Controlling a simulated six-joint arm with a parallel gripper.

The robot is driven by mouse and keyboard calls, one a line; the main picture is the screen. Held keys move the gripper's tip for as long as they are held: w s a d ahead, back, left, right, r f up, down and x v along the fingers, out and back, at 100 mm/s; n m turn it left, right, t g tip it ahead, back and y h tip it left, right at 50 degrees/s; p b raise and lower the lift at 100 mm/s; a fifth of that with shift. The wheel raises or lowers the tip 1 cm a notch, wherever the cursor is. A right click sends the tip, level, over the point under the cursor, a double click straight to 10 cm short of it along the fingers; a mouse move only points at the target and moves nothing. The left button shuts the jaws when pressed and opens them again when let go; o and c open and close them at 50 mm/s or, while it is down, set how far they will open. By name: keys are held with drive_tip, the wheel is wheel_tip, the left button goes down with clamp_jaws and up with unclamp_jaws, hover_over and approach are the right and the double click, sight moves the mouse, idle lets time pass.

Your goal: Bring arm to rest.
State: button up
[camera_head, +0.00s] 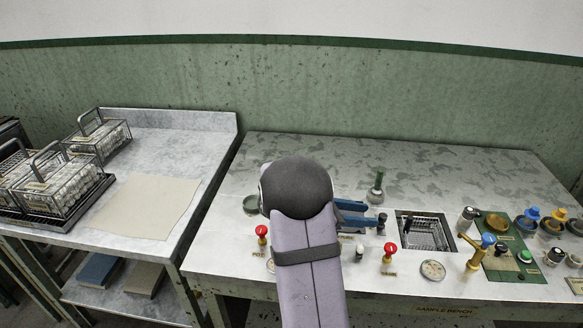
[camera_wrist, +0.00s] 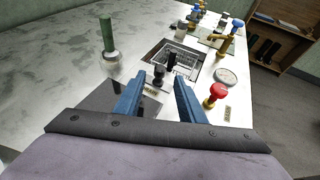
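My arm (camera_head: 310,265) reaches up from the bottom of the head view over the front of the bench, its dark rounded joint (camera_head: 297,188) in the middle. My gripper (camera_head: 362,214) points right, toward the sunken basin (camera_head: 447,238). In the wrist view my gripper (camera_wrist: 160,82) shows two blue fingers spread apart, with nothing held between them. Small black-topped knobs (camera_wrist: 158,74) stand just beyond the fingertips; I cannot tell their exact distance. The arm hides part of the bench.
The sample bench (camera_head: 330,150) carries red knobs (camera_head: 389,248), a round gauge (camera_head: 432,269), a green-handled piece (camera_head: 377,186) and a brass tap with blue handle (camera_head: 480,252). A left side table (camera_head: 185,150) holds wire baskets (camera_head: 50,185) and a beige mat (camera_head: 145,205). The bench's back is clear.

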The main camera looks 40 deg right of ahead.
drive_tip(key=a+m+y+p, duration=0.1)
drive_tip(key=a, duration=0.1)
drive_tip(key=s+a+r+p, duration=0.1)
drive_tip(key=a, duration=0.1)
drive_tip(key=a+r+m+y+p, duration=0.1)
drive_tip(key=a, duration=0.2)
drive_tip(key=shift+s+r+m+t+y+p, duration=0.2)
drive_tip(key=shift+m+t+y+p, duration=0.1)
drive_tip(key=shift+p, duration=0.1)
drive_tip(key=a+m+y+p, duration=0.1)
drive_tip(key=a, duration=0.2)
drive_tip(key=s+a+m+y+p, duration=0.1)
drive_tip(key=a, duration=0.2)
drive_tip(key=s+a+m+p, duration=0.1)
drive_tip(key=a, duration=0.2)
drive_tip(key=shift+r+t+y, duration=0.25)
drive_tip(key=shift+t+y, duration=0.15)
drive_tip(key=s+a+m+t+y+p, duration=0.2)
drive_tip(key=a+m+y, duration=0.5)
drive_tip(key=a, duration=1.6)
drive_tip(key=shift+m+t+p, duration=0.5)
drive_tip(key=shift+t+p, duration=0.3)
drive_tip(key=shift+p, duration=0.25)
drive_tip(key=shift+s, duration=0.1)
wheel_tip(320, 180, down, 33)
drive_tip(key=b, duration=3.2)
drive_tip(key=shift+b, duration=0.4)
drive_tip(key=shift+r, duration=0.1)
